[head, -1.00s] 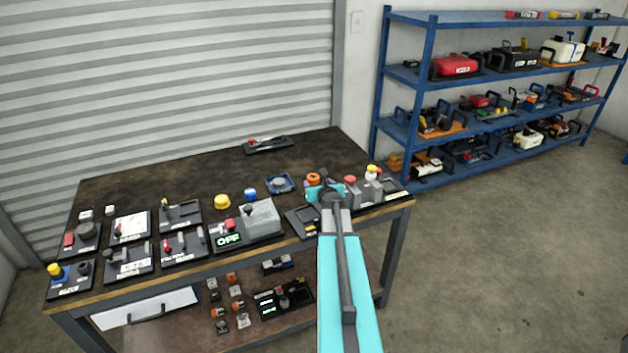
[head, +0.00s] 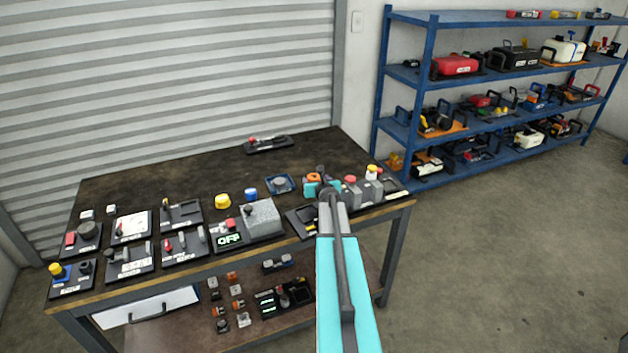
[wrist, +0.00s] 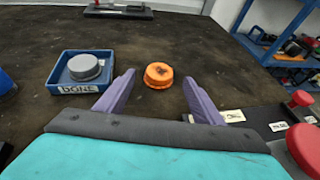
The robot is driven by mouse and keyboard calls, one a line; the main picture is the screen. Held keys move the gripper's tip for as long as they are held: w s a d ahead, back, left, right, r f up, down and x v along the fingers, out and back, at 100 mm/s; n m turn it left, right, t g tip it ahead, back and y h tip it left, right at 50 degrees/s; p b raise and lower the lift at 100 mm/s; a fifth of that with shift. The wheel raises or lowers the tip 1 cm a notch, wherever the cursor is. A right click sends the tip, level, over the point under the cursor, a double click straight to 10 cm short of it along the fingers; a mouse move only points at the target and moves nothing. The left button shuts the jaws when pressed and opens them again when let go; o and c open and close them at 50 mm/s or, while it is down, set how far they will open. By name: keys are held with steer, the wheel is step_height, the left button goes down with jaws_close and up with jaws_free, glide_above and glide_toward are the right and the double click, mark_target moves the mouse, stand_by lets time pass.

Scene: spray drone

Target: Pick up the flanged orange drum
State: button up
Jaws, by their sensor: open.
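The flanged orange drum (wrist: 158,75) stands on the dark table top, a low round orange piece with a wider rim at its base. In the wrist view it sits between and just beyond the tips of my gripper (wrist: 155,92). The two purple fingers are spread wide and hold nothing. In the head view the drum (head: 313,178) shows at the table's right part, partly hidden by my gripper (head: 322,184).
A blue tray marked "DONE" (wrist: 55,85) holds a grey round piece (wrist: 84,66) left of the fingers. Red-topped pieces (wrist: 303,140) stand close on the right. Control panels line the table's front. A blue shelf (head: 430,90) stands behind right.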

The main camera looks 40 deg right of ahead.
mark_target(314, 177)
steer(key=shift+w, duration=0.1)
steer(key=shift+p+x, duration=0.35)
steer(key=shift+x, duration=2.2)
steer(key=shift+f, duration=0.15)
steer(key=c, duration=1)
